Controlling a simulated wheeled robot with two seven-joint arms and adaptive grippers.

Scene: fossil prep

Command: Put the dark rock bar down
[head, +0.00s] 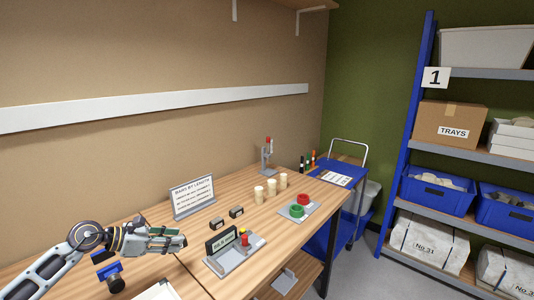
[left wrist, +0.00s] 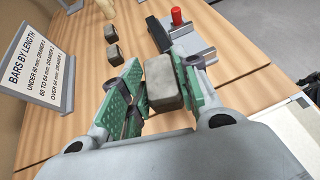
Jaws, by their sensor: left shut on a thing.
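My left gripper (head: 180,241) is over the wooden bench, left of the grey gauge. In the left wrist view the left gripper (left wrist: 160,90) is shut on a dark grey-brown rock bar (left wrist: 163,80), which sits between its green pads. Two more dark rock bars (head: 217,222) (head: 236,211) lie on the bench behind the gauge. They also show in the left wrist view (left wrist: 112,53) (left wrist: 110,33). My right gripper is not in view.
The gauge (head: 230,262) has a dark display and a red knob. A sign "BARS BY LENGTH" (head: 193,196) stands at the back. Several pale cylinders (head: 271,188) and a tray (head: 284,211) with red and green rings stand further right. Bare bench (head: 140,215) shows near the sign.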

